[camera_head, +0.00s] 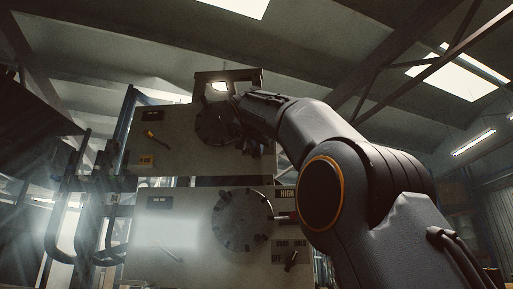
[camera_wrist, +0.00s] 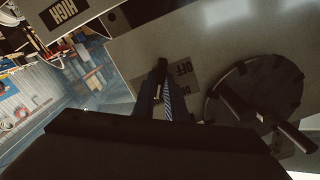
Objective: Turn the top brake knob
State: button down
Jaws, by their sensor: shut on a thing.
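The top brake knob (camera_wrist: 162,66) is a small black handle on the upper grey panel, beside a dark label plate (camera_wrist: 187,72) reading OFF. In the wrist view my gripper (camera_wrist: 160,92) reaches up to the knob, with its two narrow fingers closed on it. The knob's lower part is hidden between the fingers. In the head view my arm covers the right side of the upper panel (camera_head: 175,150), so the knob and fingertips cannot be made out there.
A dark round wheel (camera_head: 215,125) with a protruding handle is close beside my gripper and shows in the wrist view (camera_wrist: 255,88). The lower panel (camera_head: 165,235) has a larger round wheel (camera_head: 243,220) and a black knob (camera_head: 291,260). Bent pipes (camera_head: 60,225) stand at left.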

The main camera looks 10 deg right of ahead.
jog(key=c, duration=1.8)
grip_release()
jog(key=b+v, duration=0.4)
jog(key=v, duration=0.3)
jog(key=shift+s, duration=0.35)
jog(key=shift+a, duration=0.15)
